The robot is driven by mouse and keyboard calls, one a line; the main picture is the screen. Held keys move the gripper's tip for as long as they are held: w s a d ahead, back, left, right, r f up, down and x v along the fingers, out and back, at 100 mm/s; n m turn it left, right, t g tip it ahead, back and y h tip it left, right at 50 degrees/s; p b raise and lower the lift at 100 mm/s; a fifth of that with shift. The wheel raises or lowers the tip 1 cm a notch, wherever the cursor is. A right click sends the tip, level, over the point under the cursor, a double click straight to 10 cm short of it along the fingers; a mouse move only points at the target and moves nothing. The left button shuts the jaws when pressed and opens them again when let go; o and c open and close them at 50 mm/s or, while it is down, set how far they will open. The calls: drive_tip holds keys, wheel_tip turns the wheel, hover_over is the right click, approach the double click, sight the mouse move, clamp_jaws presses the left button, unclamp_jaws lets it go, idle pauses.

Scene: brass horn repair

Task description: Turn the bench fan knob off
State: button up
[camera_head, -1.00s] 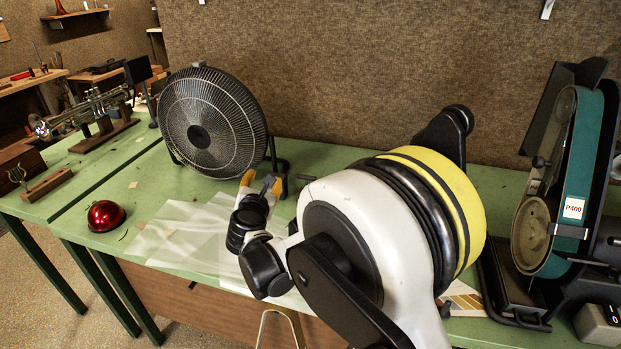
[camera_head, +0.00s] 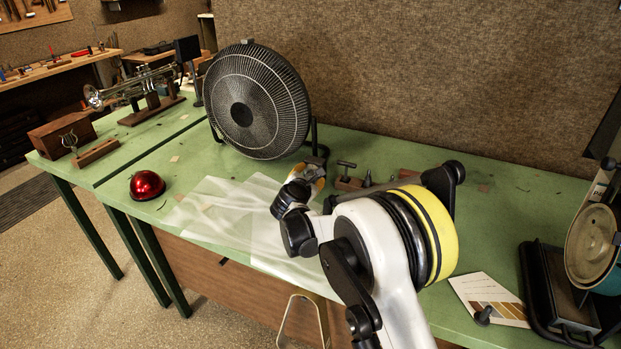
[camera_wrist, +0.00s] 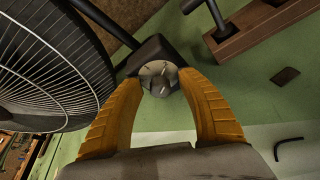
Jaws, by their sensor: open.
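The bench fan (camera_head: 258,101) is black with a round wire grille and stands at the back of the green bench in the head view. Its grille fills the left of the wrist view (camera_wrist: 45,65). The fan's knob (camera_wrist: 158,78) is a round, pale metallic disc with dark marks, on a dark housing right of the grille. My gripper (camera_wrist: 162,92) is open, with its yellow fingers on either side of the knob; I cannot tell if they touch it. In the head view my gripper (camera_head: 311,170) is beside the fan's base, and the knob is hidden there.
A wooden block with metal tools (camera_head: 349,183) stands close right of my gripper. A clear sheet (camera_head: 225,213) and a red dome (camera_head: 146,185) lie in front of the fan. A belt sander (camera_head: 585,250) is at the far right, a trumpet (camera_head: 130,88) at the back left.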

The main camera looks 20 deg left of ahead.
clamp_jaws()
